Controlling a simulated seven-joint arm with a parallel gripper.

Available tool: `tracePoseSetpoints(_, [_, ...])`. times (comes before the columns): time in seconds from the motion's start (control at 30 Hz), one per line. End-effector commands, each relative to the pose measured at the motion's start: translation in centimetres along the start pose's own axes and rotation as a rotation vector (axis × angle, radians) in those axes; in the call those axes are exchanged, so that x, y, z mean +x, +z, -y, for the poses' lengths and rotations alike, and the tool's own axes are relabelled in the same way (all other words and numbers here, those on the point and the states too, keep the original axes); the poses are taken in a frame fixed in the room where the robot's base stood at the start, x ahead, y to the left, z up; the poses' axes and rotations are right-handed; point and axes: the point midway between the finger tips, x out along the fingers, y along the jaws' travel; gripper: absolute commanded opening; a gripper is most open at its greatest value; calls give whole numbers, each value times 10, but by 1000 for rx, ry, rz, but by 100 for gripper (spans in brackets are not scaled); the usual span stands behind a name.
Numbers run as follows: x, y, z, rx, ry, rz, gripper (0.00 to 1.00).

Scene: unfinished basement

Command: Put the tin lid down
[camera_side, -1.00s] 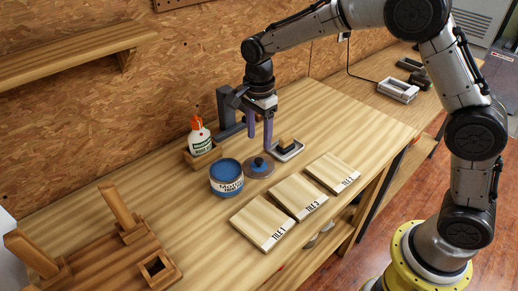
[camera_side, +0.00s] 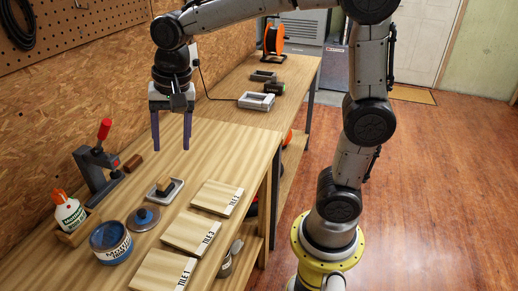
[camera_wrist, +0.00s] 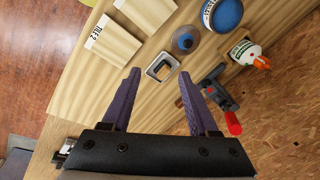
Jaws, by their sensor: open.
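The lid also shows in the wrist view (camera_wrist: 185,40), beside the blue-topped tin (camera_wrist: 227,14). The tin holds blue paint and stands upright, its top uncovered. My gripper (camera_side: 171,148) is open and empty, fingers pointing down, above the bench beyond the tray and well apart from the lid. Its two purple fingers also show in the wrist view (camera_wrist: 157,74).
The grey tray (camera_side: 172,197) holds a block. Several wooden tiles (camera_side: 216,197) lie along the front edge. A glue bottle (camera_side: 69,211) and a red-handled clamp (camera_side: 97,165) stand towards the wall. The bench beneath my gripper is mostly clear.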

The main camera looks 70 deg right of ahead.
Motion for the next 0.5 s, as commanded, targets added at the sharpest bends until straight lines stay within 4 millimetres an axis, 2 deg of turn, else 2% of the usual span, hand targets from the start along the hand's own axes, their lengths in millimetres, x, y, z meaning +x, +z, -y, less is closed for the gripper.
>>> tracePoseSetpoints(0.03, [-13, 6, -21, -87, -30, -22, 60])
tracePoseSetpoints(0.2, [-34, 30, -84, -425, -96, -108, 60])
tracePoseSetpoints(0.4, [-32, 57, -143, -761, -125, -220, 60])
tracePoseSetpoints(0.5, [-27, 66, -160, -869, -125, -258, 60])
